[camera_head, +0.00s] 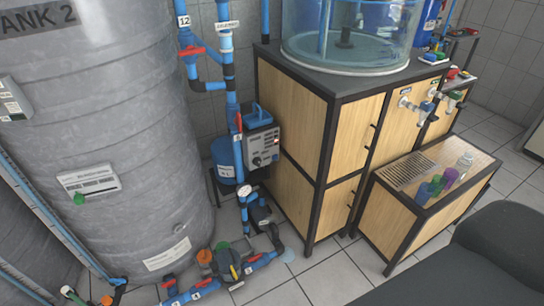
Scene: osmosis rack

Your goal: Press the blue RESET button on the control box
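Neither of my grippers is in view. A grey box (262,147) with a knob and a small red light is mounted beside the blue tank, left of the wooden cabinet. A small pale box (434,58) with coloured spots on top sits at the cabinet's back right corner. I cannot tell which of these, if either, is the control box. No RESET lettering can be read, and I cannot make out a blue RESET button for certain.
A large grey tank (95,130) fills the left. Blue pipes and valves (230,270) run low beside it. The wooden cabinet (290,100) carries a clear round vessel (350,40). A low bench (400,215) holds bottles. Tiled floor (325,275) is open in front of the cabinet.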

